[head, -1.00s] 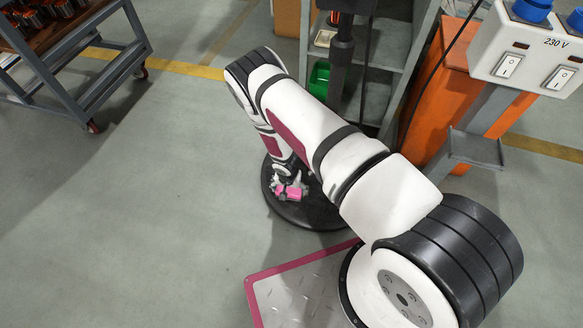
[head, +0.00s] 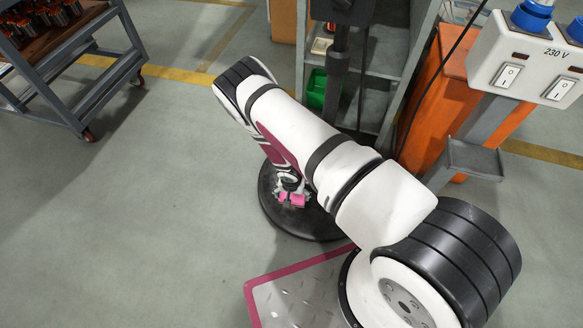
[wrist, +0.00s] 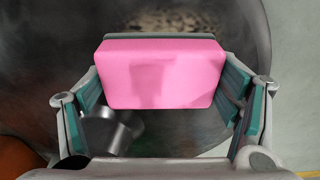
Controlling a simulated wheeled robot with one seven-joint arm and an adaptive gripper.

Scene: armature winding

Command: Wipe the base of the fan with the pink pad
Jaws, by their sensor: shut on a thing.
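The fan's base (head: 325,226) is a round dark disc on the floor in the head view, with the fan's dark pole (head: 338,80) rising behind my arm. My gripper (head: 291,194) is low over the left part of the base. It is shut on the pink pad (head: 290,201). In the wrist view, the pad (wrist: 160,75) sits between my gripper's teal-lined fingers (wrist: 162,92), with the dark base (wrist: 60,30) beneath. A pale speckled patch (wrist: 175,20) shows on the base beyond the pad. Whether the pad touches the base I cannot tell.
A grey shelf (head: 385,75) with a green bin (head: 317,88) stands behind the fan. An orange cabinet (head: 440,120) and a 230 V switch box (head: 530,65) are at right. A grey cart (head: 100,75) is at upper left. The floor at left is clear.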

